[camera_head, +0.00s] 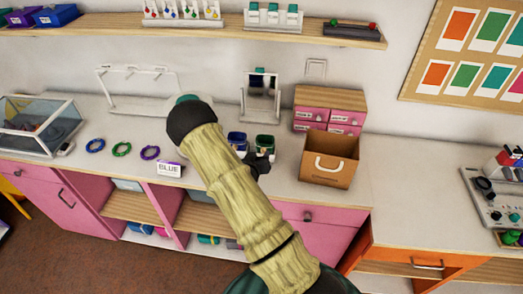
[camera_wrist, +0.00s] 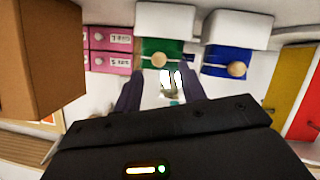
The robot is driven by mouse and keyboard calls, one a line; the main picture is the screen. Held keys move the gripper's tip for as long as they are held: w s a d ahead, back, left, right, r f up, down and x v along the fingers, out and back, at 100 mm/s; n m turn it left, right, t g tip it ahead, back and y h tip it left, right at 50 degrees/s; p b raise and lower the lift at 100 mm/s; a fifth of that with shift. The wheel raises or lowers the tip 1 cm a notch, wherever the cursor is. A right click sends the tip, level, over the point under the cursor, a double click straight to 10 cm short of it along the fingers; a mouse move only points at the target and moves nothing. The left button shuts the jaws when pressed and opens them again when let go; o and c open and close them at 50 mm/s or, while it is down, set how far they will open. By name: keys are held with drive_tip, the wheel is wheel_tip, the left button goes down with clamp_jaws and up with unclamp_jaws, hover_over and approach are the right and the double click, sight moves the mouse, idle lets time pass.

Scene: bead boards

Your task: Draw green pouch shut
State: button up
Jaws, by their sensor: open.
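The green pouch (camera_head: 265,142) stands on the counter, right of a blue pouch (camera_head: 237,137); both have white upper parts. In the wrist view the green pouch (camera_wrist: 147,47) lies ahead of my fingers, with a round tan bead and pale cords on its front. The blue pouch (camera_wrist: 228,54) there is on its right, with a similar bead. My gripper (camera_wrist: 160,88) is open, its two dark fingers pointing toward the green pouch with nothing held between them. In the head view my arm hides most of my gripper (camera_head: 262,161).
An open brown box (camera_head: 330,170) with a white handle stands close right of the pouches, before stacked pink boxes (camera_head: 345,117). A mirror stand (camera_head: 261,98) is behind. Bracelets and a "BLUE" card (camera_head: 168,169) lie left.

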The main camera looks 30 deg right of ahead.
sight(262, 151)
drive_tip(key=shift+p+x, duration=0.3)
drive_tip(key=shift+x, duration=1.35)
drive_tip(key=shift+c, duration=0.2)
clamp_jaws()
